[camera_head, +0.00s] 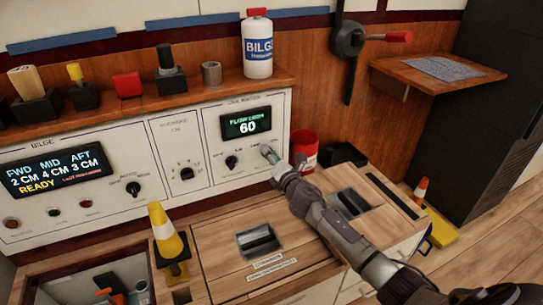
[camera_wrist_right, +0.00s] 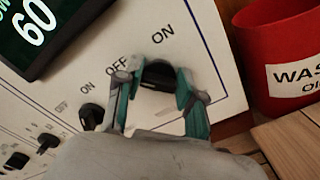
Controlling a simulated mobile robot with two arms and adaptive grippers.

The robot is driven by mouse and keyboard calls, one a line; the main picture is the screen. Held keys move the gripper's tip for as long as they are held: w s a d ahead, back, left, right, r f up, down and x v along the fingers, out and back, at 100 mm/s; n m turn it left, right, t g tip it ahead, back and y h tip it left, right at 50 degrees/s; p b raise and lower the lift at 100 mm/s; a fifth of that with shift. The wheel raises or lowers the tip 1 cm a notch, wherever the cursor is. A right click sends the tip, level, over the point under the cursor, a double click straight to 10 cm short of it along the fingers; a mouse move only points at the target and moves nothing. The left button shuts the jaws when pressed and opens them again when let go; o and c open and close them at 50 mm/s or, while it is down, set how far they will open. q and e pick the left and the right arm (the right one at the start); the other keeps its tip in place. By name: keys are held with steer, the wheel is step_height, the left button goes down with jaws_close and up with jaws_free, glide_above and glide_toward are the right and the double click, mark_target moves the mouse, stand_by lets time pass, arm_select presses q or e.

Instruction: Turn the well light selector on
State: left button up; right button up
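A black selector knob (camera_wrist_right: 158,76) sits on the white panel, with OFF at its upper left and ON above it. Its name is not readable, so I cannot confirm it is the well light selector. My right gripper (camera_wrist_right: 160,88) has its teal-padded fingers on either side of this knob, and they appear to touch it. I cannot tell which mark the knob points to. In the head view my right gripper (camera_head: 270,155) is at the right end of the panel and hides the knob. My left gripper is not in view.
Another black knob (camera_head: 231,161) is left of my gripper, below the display (camera_head: 246,123) reading 60. A red waste bin (camera_head: 304,150) stands close on the right.

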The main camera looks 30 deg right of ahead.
steer(key=c, duration=0.4)
steer(key=shift+o, duration=0.2)
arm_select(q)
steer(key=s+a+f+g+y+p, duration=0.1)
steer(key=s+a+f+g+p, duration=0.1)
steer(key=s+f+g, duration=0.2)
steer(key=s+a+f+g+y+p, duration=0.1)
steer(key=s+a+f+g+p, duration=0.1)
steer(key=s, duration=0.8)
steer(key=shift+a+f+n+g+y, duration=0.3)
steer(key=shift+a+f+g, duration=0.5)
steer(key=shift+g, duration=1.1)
arm_select(e)
steer(key=shift+f+m, duration=0.15)
steer(key=shift+m, duration=2.5)
steer(key=shift+f+m, duration=0.15)
steer(key=shift+m, duration=2.45)
steer(key=shift+f+m, duration=0.15)
steer(key=shift+m, duration=2.5)
arm_select(q)
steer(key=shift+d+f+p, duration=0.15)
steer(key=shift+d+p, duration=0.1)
steer(key=shift+p, duration=0.05)
arm_select(e)
steer(key=o, duration=1.1)
